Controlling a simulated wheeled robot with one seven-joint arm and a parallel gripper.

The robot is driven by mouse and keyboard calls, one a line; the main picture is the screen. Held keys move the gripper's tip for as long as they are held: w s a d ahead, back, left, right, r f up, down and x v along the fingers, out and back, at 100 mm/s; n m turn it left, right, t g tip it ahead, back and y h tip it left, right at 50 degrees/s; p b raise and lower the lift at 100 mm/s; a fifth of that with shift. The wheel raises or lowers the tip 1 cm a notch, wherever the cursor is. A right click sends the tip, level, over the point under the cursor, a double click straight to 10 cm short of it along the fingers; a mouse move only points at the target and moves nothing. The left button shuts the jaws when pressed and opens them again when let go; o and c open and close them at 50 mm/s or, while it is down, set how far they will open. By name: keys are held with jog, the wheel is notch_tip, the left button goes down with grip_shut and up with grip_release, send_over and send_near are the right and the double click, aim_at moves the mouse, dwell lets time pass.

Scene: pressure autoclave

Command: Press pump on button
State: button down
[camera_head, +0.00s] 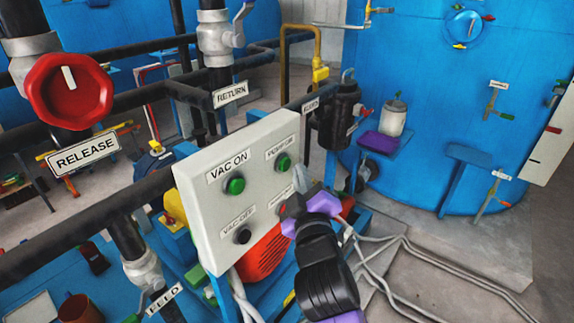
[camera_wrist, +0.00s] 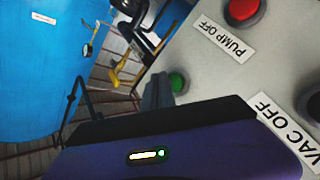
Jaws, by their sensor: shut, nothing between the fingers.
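The pump on button (camera_head: 283,161) is a green knob at the upper right of the white control panel (camera_head: 206,205), below its label. In the wrist view, a green button (camera_wrist: 177,83), which by its place is the pump on button, shows just right of my fingertips. My gripper (camera_head: 292,204) is shut and empty, in front of the panel's lower right and below the pump on button in the head view. In the wrist view, its closed fingers (camera_wrist: 157,88) look close to the green button; I cannot tell whether they touch. My gripper partly hides the pump off area in the head view.
The panel also has a green vac on button (camera_head: 235,185), a black vac off button (camera_head: 242,236) and a red pump off button (camera_wrist: 243,9). A red release knob (camera_head: 69,91) and black pipes stand left. A blue tank (camera_head: 420,70) is behind; open floor lies right.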

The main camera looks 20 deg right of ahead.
jog(key=shift+w+a, duration=0.1)
dwell(0.4)
jog(key=shift+w+a, duration=0.15)
jog(key=shift+w, duration=0.1)
